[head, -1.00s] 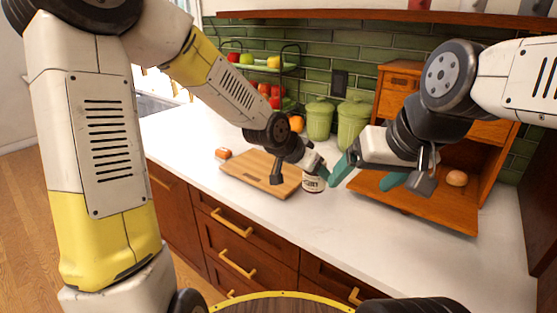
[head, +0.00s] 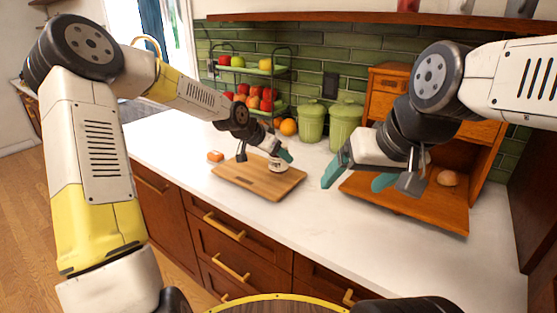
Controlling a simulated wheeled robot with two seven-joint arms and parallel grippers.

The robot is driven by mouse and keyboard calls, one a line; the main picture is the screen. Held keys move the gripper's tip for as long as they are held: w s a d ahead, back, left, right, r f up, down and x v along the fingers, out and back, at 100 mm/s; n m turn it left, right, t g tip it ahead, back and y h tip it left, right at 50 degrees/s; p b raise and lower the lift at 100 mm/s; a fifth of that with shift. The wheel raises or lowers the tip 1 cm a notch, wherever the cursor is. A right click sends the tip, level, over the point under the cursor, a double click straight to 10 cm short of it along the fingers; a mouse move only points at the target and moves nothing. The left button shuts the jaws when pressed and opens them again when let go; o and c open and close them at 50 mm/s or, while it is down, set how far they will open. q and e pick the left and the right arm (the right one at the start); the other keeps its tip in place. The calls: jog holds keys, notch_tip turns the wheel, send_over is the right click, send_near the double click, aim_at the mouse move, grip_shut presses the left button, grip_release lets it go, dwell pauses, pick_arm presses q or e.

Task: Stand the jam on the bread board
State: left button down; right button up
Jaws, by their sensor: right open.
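The wooden bread board (head: 258,181) lies flat on the white counter. The jam (head: 278,166), a small jar with a pale label, is at the back right part of the board, upright or nearly so. My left gripper (head: 285,155) is at the jar's upper part and appears shut on it; the gripper and wrist hide part of the jar. I cannot tell whether its base touches the board. My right gripper (head: 358,177) is open and empty, to the right of the board, in front of the wooden bread box.
A small orange-topped item (head: 215,156) lies left of the board. Green canisters (head: 312,122) and a tiered fruit stand (head: 265,71) stand behind. The open bread box (head: 415,205) with a bun (head: 449,178) is at the right. The front counter is clear.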

aim_at(279, 163)
pick_arm(q)
jog(key=shift+s+f, duration=0.15)
jog(key=shift+f, duration=1.4)
jog(key=shift+f, duration=0.1)
jog(key=shift+c, duration=2.1)
grip_release()
jog(key=shift+f, duration=0.1)
